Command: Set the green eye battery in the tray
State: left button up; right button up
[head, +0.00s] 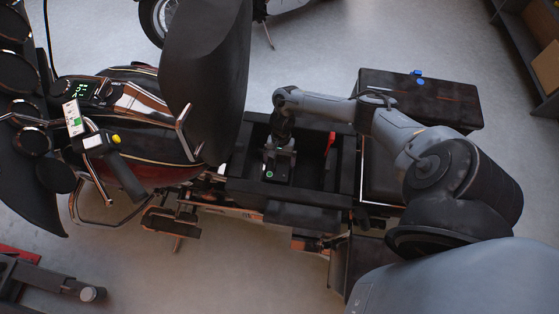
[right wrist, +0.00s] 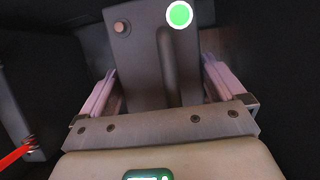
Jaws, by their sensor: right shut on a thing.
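The green eye battery (head: 277,173) is a dark block with a round green spot on its top. In the head view it is inside the black tray (head: 247,160) under the raised seat. My right gripper (head: 279,152) reaches down into the tray and is shut on the battery. In the right wrist view the battery (right wrist: 155,60) sits between the two fingers of the gripper (right wrist: 158,85), with its green spot and a small metal terminal showing. Whether the battery's underside touches the tray floor is hidden. My left gripper is not in view.
A red strap or cable (head: 330,143) stands in the right part of the tray. The raised black seat (head: 208,70) is close on the left. A dark case (head: 425,97) lies behind my right arm. Handlebar and gauges fill the left side.

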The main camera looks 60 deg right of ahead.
jog(key=shift+w+r, duration=0.1)
jog(key=o, duration=1.7)
jog(key=shift+c, duration=0.2)
jog(key=p+v, duration=0.4)
jog(key=v, duration=0.5)
jog(key=shift+d+r, duration=0.1)
jog(key=shift+r, duration=0.1)
jog(key=shift+d+r, duration=0.2)
jog(key=shift+r, duration=0.45)
